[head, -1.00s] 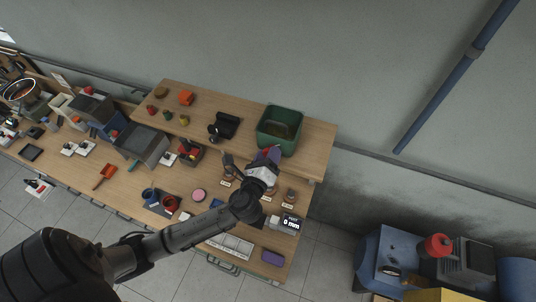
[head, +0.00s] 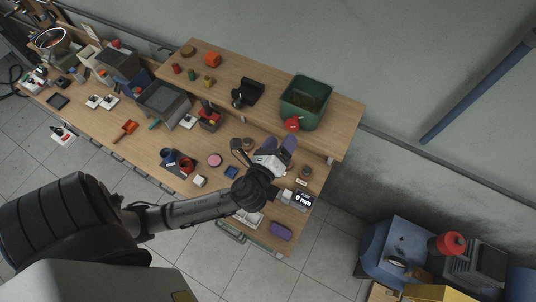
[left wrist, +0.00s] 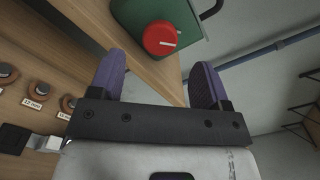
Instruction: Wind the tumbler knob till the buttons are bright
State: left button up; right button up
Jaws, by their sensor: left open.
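The tumbler is a green open-topped tub (head: 319,88) on the raised shelf, with brownish contents (head: 306,98). Single buttons cannot be made out in it. Its red round knob (head: 292,124) sits on the tub's front. In the left wrist view the knob (left wrist: 161,39) shows a white line pointing right, near level. My left gripper (head: 281,142) is open and empty, short of the knob. In the left wrist view its purple fingers (left wrist: 160,60) stand apart, with the knob between and beyond them, untouched as far as I can tell. My right gripper is not in view.
Round samples with labels (left wrist: 37,88) lie on the bench left of the gripper. The shelf edge (left wrist: 150,73) runs below the knob. A box with a display reading 0 mm (head: 302,199) stands near the bench's right end. A black holder (head: 249,93) is left of the tub.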

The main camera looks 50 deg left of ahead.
pick_arm(q)
jog(key=b+v, duration=0.2)
jog(key=v, duration=0.5)
jog(key=shift+s, duration=0.35)
jog(key=shift+d, duration=0.1)
dwell(0.8)
jog(key=s+f+n+g+h, duration=0.2)
jog(key=s+f+n+g, duration=0.2)
jog(key=f+n+g, duration=0.85)
jog(key=s+d+f+n+h+p, duration=0.1)
jog(key=s+d+n+h, duration=0.1)
jog(key=s+n+h, duration=0.3)
jog(key=shift+s+d+n, duration=0.4)
jog(key=shift+s+n, duration=1.15)
jog(key=shift+s, duration=0.1)
